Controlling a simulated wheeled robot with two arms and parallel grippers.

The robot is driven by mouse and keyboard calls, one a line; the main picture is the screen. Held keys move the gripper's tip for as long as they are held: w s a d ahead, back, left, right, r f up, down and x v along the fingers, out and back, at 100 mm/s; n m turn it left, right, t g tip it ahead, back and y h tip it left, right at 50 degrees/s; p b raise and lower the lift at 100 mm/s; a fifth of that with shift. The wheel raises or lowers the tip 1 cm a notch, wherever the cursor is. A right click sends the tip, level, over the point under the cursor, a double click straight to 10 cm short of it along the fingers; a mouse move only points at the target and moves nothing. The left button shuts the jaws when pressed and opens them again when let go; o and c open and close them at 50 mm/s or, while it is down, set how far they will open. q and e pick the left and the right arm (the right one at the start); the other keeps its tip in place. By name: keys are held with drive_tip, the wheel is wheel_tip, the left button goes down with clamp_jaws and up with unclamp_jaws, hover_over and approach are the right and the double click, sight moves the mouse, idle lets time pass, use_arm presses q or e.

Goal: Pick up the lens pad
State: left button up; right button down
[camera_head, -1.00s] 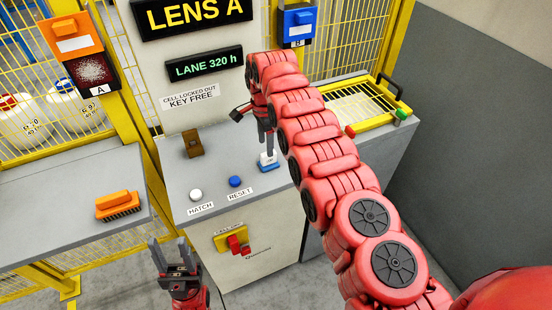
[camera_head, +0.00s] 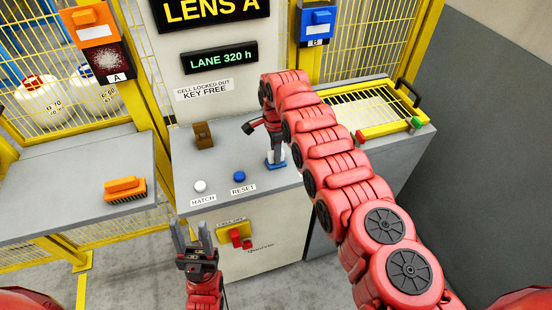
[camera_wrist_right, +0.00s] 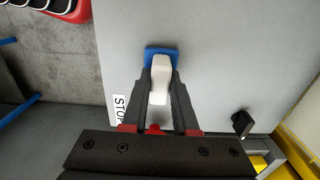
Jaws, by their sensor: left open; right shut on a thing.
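The lens pad, a white grip on a blue base, stands on the grey console top in the head view (camera_head: 276,165). In the right wrist view its white grip (camera_wrist_right: 159,76) sits between the fingers, with the blue base (camera_wrist_right: 150,52) showing beyond. My right gripper (camera_head: 273,147) is shut on the white grip, fingers pointing down; it also shows in the wrist view (camera_wrist_right: 160,92). The base appears at the console surface; I cannot tell whether it touches. My left gripper (camera_head: 190,232) is open and empty, in front of the console's front face.
White HATCH (camera_head: 200,187) and blue RESET (camera_head: 239,177) buttons sit at the console's front left. A brown block (camera_head: 203,135) stands behind them. An orange brush (camera_head: 125,188) lies on the left shelf. A yellow-framed grid tray (camera_head: 370,110) is at the right.

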sight(272, 167)
drive_tip(key=shift+a, duration=0.15)
drive_tip(key=shift+r+p, duration=0.65)
wheel_tip(272, 167, up, 3)
drive_tip(key=p, duration=0.3)
drive_tip(key=shift+r, duration=0.2)
drive_tip(key=p, duration=0.2)
drive_tip(key=s+p, duration=0.1)
drive_tip(key=p, duration=0.2)
drive_tip(key=s+a+p, duration=0.1)
drive_tip(key=p, duration=0.1)
drive_tip(key=shift+s+r+p, duration=0.25)
drive_tip(key=shift+p, duration=0.15)
drive_tip(key=s+a+p, duration=0.3)
drive_tip(key=s+a, duration=0.2)
drive_tip(key=s, duration=0.7)
drive_tip(key=shift+a, duration=0.25)
drive_tip(key=shift+f, duration=0.1)
